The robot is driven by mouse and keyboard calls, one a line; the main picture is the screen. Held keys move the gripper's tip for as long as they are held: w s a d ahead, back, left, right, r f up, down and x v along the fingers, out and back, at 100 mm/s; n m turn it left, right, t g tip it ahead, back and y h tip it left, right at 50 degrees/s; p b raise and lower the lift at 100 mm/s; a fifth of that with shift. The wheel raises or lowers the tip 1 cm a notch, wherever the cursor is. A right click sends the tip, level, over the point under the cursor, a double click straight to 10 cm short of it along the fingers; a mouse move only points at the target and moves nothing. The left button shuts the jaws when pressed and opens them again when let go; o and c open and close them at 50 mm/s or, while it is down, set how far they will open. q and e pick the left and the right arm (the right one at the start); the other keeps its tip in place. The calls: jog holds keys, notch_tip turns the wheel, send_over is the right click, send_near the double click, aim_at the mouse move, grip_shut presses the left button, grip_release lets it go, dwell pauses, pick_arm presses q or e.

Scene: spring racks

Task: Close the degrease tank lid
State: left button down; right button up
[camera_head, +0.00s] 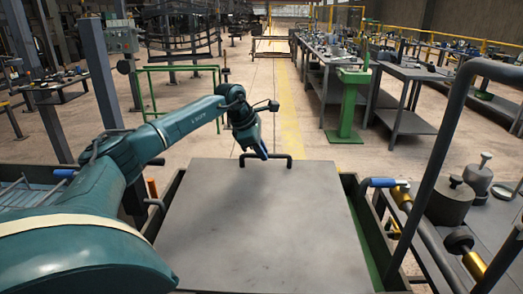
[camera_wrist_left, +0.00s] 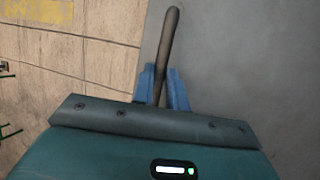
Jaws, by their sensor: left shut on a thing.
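The degrease tank lid (camera_head: 255,222) is a flat grey metal plate that lies across the tank, level as far as the head view shows. Its dark bar handle (camera_head: 283,160) is at the far edge. My left gripper (camera_head: 265,155) is at the left part of this handle. In the left wrist view the blue fingers of my left gripper (camera_wrist_left: 162,90) are shut on the handle (camera_wrist_left: 170,45), with the grey lid (camera_wrist_left: 240,60) to the right. The green tank wall (camera_head: 365,235) shows along the right side of the lid. My right gripper is not in view.
A dark pipe frame (camera_head: 437,150) rises at the right. Beside it are a blue-handled valve (camera_head: 382,182) and grey weights (camera_head: 450,200) on a bench. A green stand (camera_head: 350,105) and workbenches stand farther back. Open floor (camera_head: 215,140) lies beyond the lid.

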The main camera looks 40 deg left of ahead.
pick_arm(q)
jog(key=f, duration=0.1)
jog(key=f+b, duration=0.1)
jog(key=f, duration=0.1)
jog(key=shift+w+a+f, duration=0.2)
jog(key=shift+w+f, duration=0.05)
jog(key=shift+s+r, duration=0.1)
jog(key=c, duration=1.5)
grip_release()
jog(key=shift+w+f, duration=0.2)
jog(key=shift+o, duration=0.5)
jog(key=shift+r, duration=0.1)
jog(key=v, duration=1.3)
jog(key=shift+s+a, duration=0.1)
jog(key=shift+s, duration=0.05)
